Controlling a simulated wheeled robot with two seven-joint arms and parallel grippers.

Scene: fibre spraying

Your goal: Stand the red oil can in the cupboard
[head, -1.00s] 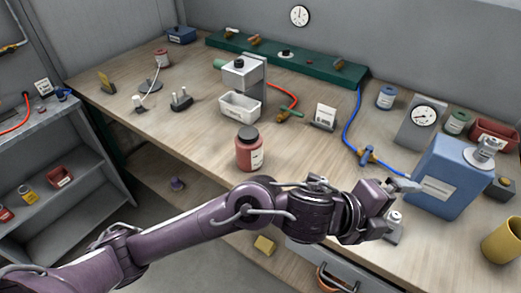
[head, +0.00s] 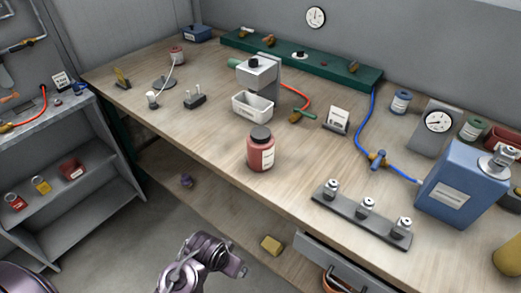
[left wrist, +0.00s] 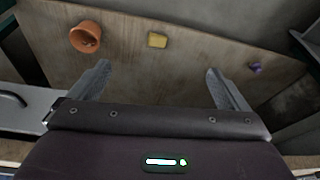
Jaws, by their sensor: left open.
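A red container (head: 261,152) with a dark round lid and a pale label stands upright on the bench near its front edge. A smaller red can (head: 16,202) stands on the open grey cupboard (head: 75,194) at the left, beside a yellow can. Which of the two is the oil can, I cannot tell for sure. My left gripper (left wrist: 160,85) is open and empty, facing the bench's lower shelf. In the head view my left wrist is low in front of the bench, apart from both red things, its fingers not clear. My right gripper is not in view.
The cupboard also holds a yellow can (head: 41,185) and a dark red bin (head: 72,168). The lower shelf has a yellow block (head: 271,245), a purple item (head: 186,180) and an orange pot (left wrist: 86,37). A rail with silver-topped fittings (head: 362,212) and a blue canister (head: 457,190) occupy the bench's right.

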